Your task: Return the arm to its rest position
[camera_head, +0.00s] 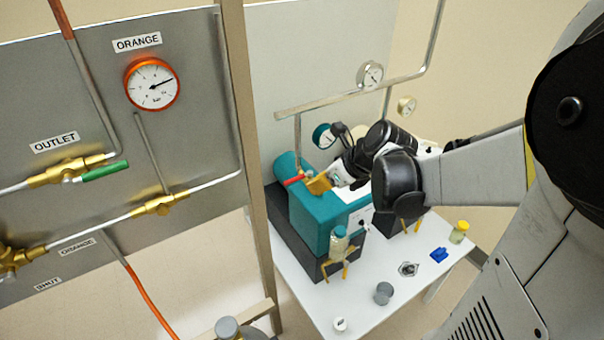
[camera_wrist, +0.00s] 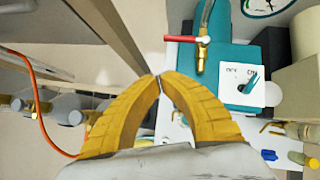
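My gripper (camera_head: 318,184) is in front of the teal pump-like unit in the head view, with my dark and white arm reaching in from the right. In the wrist view its two yellow fingers (camera_wrist: 159,77) curve together and their tips meet. Nothing shows between them. A brass valve with a red handle (camera_wrist: 186,39) is just beyond and right of the fingertips in the wrist view. The fingers look apart from it there. The teal unit (camera_head: 318,218) sits on a dark base and is partly hidden by my arm.
A white table (camera_head: 350,309) holds a grey cylinder (camera_head: 383,293), a blue piece (camera_head: 439,254) and a yellow-capped jar (camera_head: 459,231). A metal post (camera_head: 250,150) stands left of the unit, beside a grey panel (camera_head: 85,190) with an orange gauge (camera_head: 152,84). Pipes and gauges run behind.

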